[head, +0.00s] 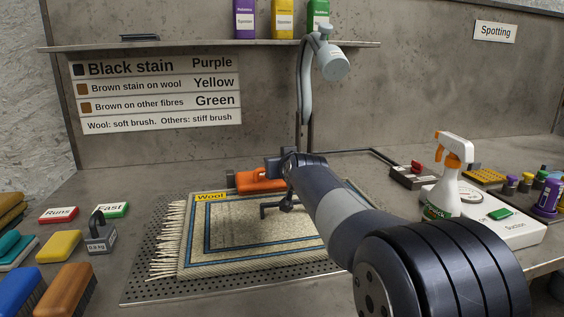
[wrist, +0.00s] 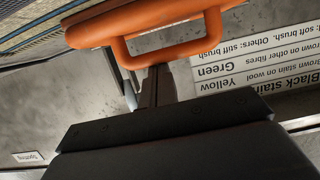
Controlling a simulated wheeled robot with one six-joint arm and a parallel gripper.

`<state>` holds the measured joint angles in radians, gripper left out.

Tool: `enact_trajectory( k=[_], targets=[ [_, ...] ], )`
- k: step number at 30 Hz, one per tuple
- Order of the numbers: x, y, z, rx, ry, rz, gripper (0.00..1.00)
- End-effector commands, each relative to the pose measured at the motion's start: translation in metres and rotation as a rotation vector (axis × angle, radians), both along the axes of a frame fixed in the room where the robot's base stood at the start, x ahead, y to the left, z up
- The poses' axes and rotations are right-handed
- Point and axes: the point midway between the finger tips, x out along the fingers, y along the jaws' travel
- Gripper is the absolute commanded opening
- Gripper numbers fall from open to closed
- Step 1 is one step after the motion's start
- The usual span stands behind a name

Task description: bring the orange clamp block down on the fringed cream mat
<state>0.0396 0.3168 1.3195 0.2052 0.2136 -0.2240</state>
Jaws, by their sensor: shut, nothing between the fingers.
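The orange clamp block (head: 258,182) is at the back edge of the fringed cream mat (head: 190,262), partly hidden behind my arm. The mat lies flat on a dark perforated plate, fringe to the left, with a blue border and a yellow "Wool" label. In the wrist view the clamp block (wrist: 150,22) shows large, with its looped handle close to my fingers. My gripper (wrist: 155,75) is shut and empty, its tips at the handle's lower bar. Whether they touch it I cannot tell. In the head view my gripper (head: 280,160) is just above the block.
A spray bottle (head: 445,180) and a white "Suction" unit (head: 500,222) stand right of my arm. A small weight (head: 100,237), sponges and brushes are at the left. A grey lamp-like fixture (head: 333,65) hangs behind. A shelf (head: 200,46) with bottles is above.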

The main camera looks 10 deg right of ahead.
Motion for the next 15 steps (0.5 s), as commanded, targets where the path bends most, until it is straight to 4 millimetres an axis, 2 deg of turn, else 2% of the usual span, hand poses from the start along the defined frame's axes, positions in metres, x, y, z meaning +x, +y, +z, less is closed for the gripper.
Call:
enact_trajectory(
  k=[6, 7, 9, 15],
  targets=[
    [-0.001, 0.0, 0.042, -0.001, -0.01, -0.001, 0.0],
    [-0.003, 0.0, 0.044, -0.001, -0.011, -0.001, 0.0],
    [-0.02, 0.0, 0.034, 0.0, -0.013, -0.001, 0.0],
    [-0.057, -0.001, 0.029, 0.0, -0.016, -0.001, 0.0]
  ],
)
